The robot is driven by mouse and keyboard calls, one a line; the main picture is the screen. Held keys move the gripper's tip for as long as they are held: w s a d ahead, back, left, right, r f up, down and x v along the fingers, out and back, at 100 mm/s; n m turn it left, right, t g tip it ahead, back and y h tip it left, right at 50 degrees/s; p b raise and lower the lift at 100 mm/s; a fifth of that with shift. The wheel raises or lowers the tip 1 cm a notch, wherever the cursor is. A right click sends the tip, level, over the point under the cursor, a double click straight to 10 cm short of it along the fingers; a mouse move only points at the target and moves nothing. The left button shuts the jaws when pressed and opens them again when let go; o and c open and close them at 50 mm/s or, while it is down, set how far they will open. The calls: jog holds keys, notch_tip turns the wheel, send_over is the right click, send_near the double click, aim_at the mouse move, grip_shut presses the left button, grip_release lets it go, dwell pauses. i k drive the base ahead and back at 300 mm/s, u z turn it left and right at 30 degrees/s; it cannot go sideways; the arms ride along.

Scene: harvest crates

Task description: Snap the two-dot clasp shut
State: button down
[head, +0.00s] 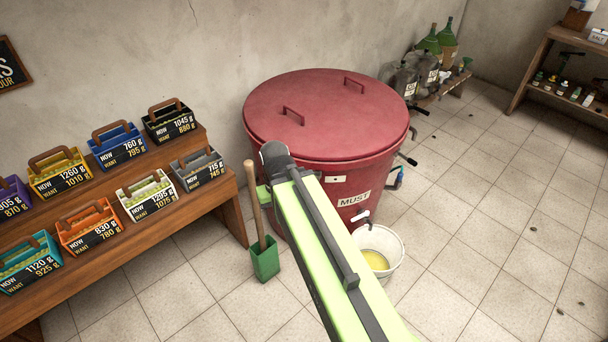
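A large red vat (370,185) with a "MUST" label stands in the middle of the head view, its red lid (325,110) on top with two handles. Black levers stick out from its right side, an upper one (418,110) and a lower one (408,159). A small blue and grey fitting (398,178) is below the lower lever. They may be clasps, but no dots can be made out. My arm reaches up to the vat's front left and covers part of its wall. My gripper's fingers are hidden behind the arm.
A white bucket (396,268) with yellow liquid stands under the vat's tap (362,216). A green scoop (265,260) with a wooden handle stands left of my arm. A wooden bench (215,215) with several crates is at left.

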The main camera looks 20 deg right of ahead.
aim_at(409, 161)
jog(key=k, duration=1)
jog(key=z, duration=0.5)
jog(key=i, duration=1.7)
jog(key=u, duration=0.2)
